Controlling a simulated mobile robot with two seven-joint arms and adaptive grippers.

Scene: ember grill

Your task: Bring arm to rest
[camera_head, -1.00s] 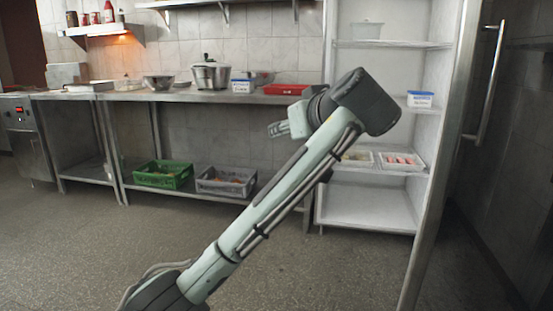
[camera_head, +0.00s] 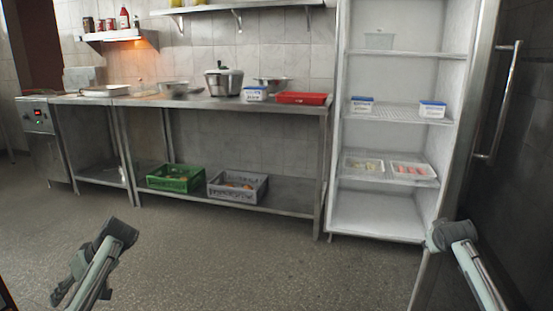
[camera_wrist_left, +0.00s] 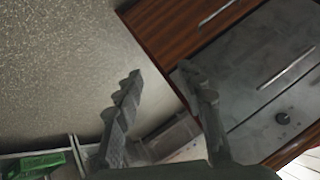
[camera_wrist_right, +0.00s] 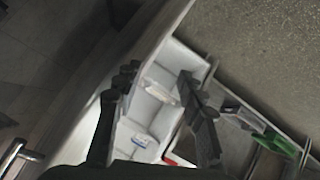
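My left arm is low at the bottom left of the head view, folded, with its gripper partly visible there. In the left wrist view my left gripper (camera_wrist_left: 160,72) has its two fingers spread apart with nothing between them, above bare floor and near a brown and grey cabinet front. My right arm is low at the bottom right of the head view, by the open fridge door; its fingers cannot be made out there. In the right wrist view my right gripper (camera_wrist_right: 158,74) has its fingers apart and empty, with the white fridge behind.
An open white fridge (camera_head: 376,215) holds blue-lidded tubs (camera_head: 432,108) and food trays. Its door (camera_head: 470,130) stands open at the right. A steel worktable (camera_head: 200,102) carries a pot (camera_head: 223,82) and a red tray (camera_head: 302,98). Crates sit below. The floor (camera_head: 230,260) between my arms is clear.

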